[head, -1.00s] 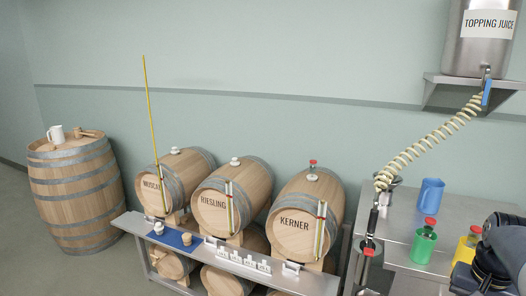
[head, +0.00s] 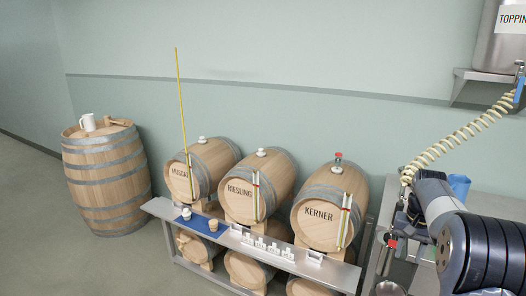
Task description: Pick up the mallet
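The mallet (head: 116,121) is a small wooden tool lying on top of the upright barrel (head: 106,180) at the far left of the head view. It lies just right of a white jug (head: 87,122), apart from my arm. My arm fills the lower right, far from the mallet. I cannot make out the fingers of my gripper; the arm's links hide that area or it is out of frame.
A steel rack (head: 205,228) with barrels marked Muscat, Riesling and Kerner (head: 318,218) stands between my arm and the upright barrel. A tall yellow rod (head: 181,100) rises by the Muscat barrel. A coiled hose (head: 460,137) hangs at right. Floor at lower left is clear.

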